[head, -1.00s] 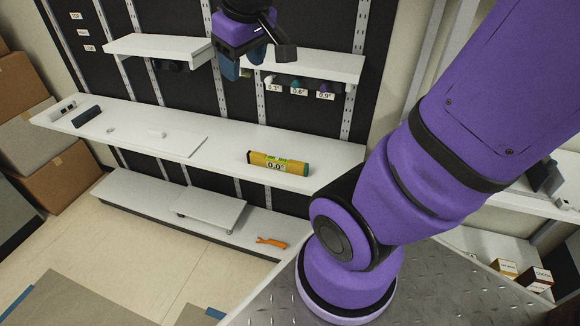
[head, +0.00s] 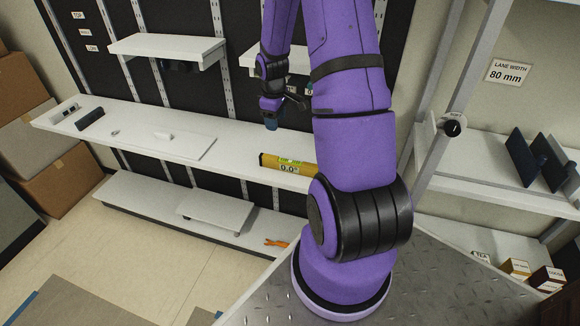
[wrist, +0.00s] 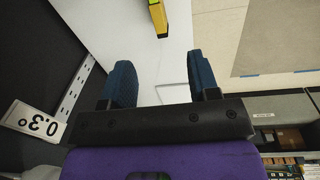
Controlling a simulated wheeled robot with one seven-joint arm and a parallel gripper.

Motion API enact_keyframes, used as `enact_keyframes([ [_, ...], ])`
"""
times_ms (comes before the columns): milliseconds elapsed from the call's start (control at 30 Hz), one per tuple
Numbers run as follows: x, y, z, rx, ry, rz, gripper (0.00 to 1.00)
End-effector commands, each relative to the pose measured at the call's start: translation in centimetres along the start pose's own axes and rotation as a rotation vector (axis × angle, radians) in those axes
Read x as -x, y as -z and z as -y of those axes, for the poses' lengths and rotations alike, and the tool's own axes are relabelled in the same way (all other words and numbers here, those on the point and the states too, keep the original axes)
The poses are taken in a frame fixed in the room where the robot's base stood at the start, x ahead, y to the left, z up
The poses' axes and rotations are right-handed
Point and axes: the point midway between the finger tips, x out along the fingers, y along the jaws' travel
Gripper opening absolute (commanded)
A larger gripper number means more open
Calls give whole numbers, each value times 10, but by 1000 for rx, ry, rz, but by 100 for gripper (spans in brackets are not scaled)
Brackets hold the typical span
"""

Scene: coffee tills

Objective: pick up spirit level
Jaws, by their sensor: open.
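The spirit level (head: 288,164) is a yellow bar with a green vial and a 0.0° readout. It lies on the white middle shelf (head: 232,150), its right end hidden behind my arm in the head view. In the wrist view its yellow end (wrist: 158,18) shows at the top edge, ahead of the fingertips. My gripper (wrist: 160,85) is open, with two blue fingers apart and nothing between them. In the head view my gripper (head: 271,124) is above the shelf, just behind and left of the level, apart from it.
A flat white plate (head: 180,144) and a dark block (head: 90,118) sit further left on the middle shelf. An orange item (head: 276,243) lies on the lower shelf. Brown boxes (head: 55,178) are at far left.

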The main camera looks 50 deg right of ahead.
Motion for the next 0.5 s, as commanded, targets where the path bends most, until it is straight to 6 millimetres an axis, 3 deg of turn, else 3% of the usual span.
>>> enact_keyframes([
  [33, -23, -8, -6, 6, 21, 10, 55],
  [200, -73, -25, -18, 40, 56, 16, 55],
  [500, -108, -36, -22, 60, 78, 17, 55],
])
